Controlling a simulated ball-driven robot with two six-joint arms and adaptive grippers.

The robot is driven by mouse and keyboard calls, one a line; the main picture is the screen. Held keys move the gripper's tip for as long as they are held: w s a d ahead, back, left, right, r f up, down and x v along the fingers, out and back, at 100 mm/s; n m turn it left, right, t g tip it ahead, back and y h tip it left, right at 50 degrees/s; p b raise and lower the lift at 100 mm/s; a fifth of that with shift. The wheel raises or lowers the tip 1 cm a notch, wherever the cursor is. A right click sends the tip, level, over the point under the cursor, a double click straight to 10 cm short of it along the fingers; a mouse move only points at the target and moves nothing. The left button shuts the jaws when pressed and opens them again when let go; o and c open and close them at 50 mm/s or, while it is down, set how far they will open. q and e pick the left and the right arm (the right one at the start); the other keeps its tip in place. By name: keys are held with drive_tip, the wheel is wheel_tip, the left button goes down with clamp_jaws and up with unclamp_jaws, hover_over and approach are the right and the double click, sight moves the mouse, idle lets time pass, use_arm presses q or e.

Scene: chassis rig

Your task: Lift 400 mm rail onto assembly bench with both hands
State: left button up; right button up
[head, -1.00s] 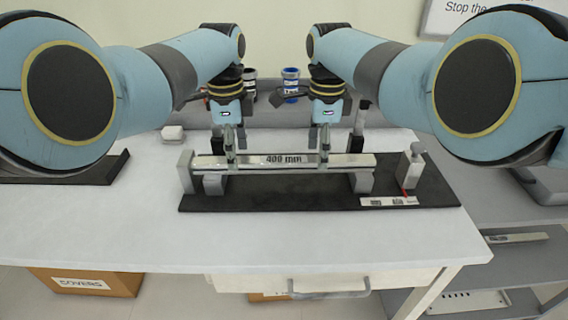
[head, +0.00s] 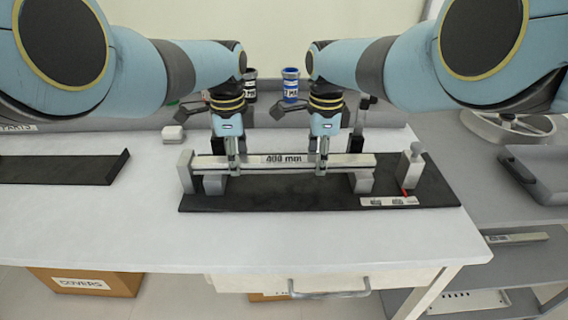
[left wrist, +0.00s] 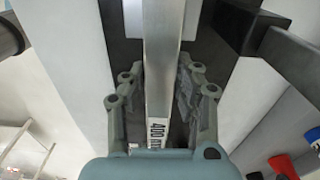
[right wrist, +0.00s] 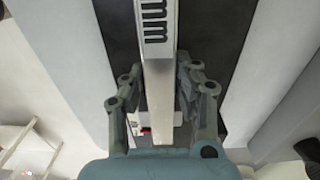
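The 400 mm rail (head: 345,160) is a long pale bar with a "400 mm" label. It rests level on the grey supports of a dark fixture board on the white bench. My left gripper (head: 233,168) and right gripper (head: 322,168) point down at the rail, on either side of its label. In the left wrist view the rail (left wrist: 162,50) runs between the fingers (left wrist: 160,75). The right wrist view also shows the rail (right wrist: 157,80) between the fingers (right wrist: 157,75). The fingers sit close beside it; whether they press on it is unclear.
The dark board (head: 290,203) has a grey block (head: 411,165) with a red mark at its right end. Another dark tray (head: 60,170) lies at left. Cups (head: 290,85) stand behind the arms. A grey shelf unit (head: 520,245) is at right. The front bench is clear.

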use_arm(q)
clamp_jaws()
use_arm(e)
clamp_jaws()
